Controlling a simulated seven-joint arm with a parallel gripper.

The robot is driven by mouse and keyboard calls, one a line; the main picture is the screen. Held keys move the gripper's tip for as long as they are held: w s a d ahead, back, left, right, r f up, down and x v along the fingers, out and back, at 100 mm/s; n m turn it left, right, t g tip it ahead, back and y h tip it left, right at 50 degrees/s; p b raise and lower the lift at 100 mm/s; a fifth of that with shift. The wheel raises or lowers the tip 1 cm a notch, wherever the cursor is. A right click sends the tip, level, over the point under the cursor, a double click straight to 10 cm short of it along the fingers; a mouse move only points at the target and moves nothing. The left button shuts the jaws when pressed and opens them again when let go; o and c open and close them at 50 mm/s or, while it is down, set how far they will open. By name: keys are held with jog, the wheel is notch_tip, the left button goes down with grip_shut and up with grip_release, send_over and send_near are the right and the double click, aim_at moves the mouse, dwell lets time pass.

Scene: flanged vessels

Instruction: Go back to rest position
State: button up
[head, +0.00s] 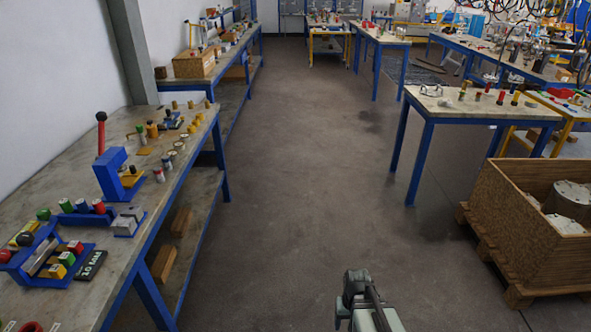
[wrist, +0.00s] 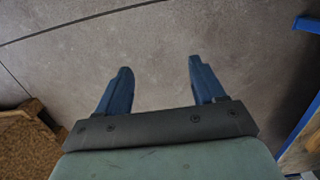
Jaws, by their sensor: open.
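My gripper (wrist: 159,75) shows in the wrist view with its two blue fingers spread wide apart. Nothing is between them, only bare grey floor behind. In the head view part of my arm shows at the bottom, right of centre, over the open floor; the fingers cannot be made out there. The gripper touches nothing in view.
A long workbench (head: 75,207) with tools and small parts stands at the left. A wooden crate (head: 533,225) on a pallet, holding flanged metal vessels (head: 572,195), is at the right. A blue-legged table (head: 470,110) stands behind it. The floor aisle (head: 300,170) between is clear.

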jog(key=s+f+g, duration=0.3)
jog(key=s+f, duration=0.5)
jog(key=s, duration=0.5)
jog(key=s+f+g, duration=0.3)
jog(key=s+f, duration=0.6)
jog(key=s, duration=0.5)
